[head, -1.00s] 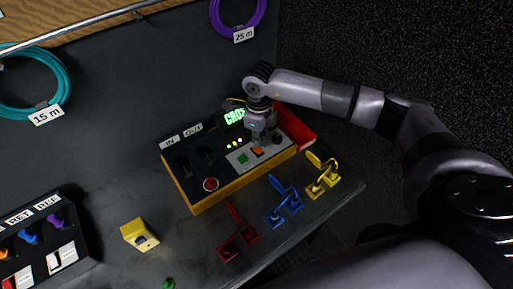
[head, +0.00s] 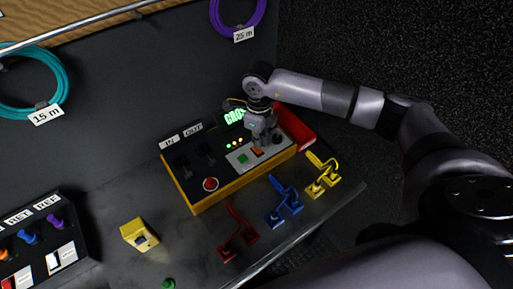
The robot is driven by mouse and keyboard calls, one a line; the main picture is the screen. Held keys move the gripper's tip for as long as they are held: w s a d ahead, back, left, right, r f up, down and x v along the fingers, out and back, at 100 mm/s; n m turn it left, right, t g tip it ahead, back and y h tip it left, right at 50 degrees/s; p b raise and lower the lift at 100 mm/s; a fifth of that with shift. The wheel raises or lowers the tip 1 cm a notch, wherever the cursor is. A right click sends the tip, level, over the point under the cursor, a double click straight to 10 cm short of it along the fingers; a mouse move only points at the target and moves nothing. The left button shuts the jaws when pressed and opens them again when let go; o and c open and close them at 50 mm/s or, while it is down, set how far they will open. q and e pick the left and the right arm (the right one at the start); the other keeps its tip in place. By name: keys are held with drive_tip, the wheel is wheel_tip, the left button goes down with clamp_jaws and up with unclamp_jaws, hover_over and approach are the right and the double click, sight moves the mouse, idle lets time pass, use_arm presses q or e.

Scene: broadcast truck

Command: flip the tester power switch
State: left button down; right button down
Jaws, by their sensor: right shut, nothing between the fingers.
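The tester (head: 196,204) is a yellow-sided box with a dark top, standing on the grey bench against the back wall. Its top carries a red round button (head: 210,184), a green button (head: 242,158) and an orange-red rocker switch (head: 257,151) on a light panel. A lit green display (head: 235,117) shows text, partly hidden by my gripper. My right gripper (head: 260,144) is shut and empty, pointing down just over the tester panel beside the orange-red switch. I cannot tell whether it touches the switch. My left gripper is out of view.
A yellow block (head: 140,235) sits to the left. A panel with coloured plugs (head: 42,245) stands at far left.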

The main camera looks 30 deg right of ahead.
sight(258, 150)
drive_tip(key=shift+f+b, duration=1.1)
drive_tip(key=shift+f, duration=0.3)
idle(0.3)
drive_tip(key=shift+s+r, duration=0.1)
drive_tip(key=shift+r+p, duration=0.65)
drive_tip(key=shift+r, duration=0.2)
drive_tip(key=shift+r+p, duration=1.4)
drive_tip(key=shift+r, duration=1.25)
drive_tip(key=shift+f, duration=0.1)
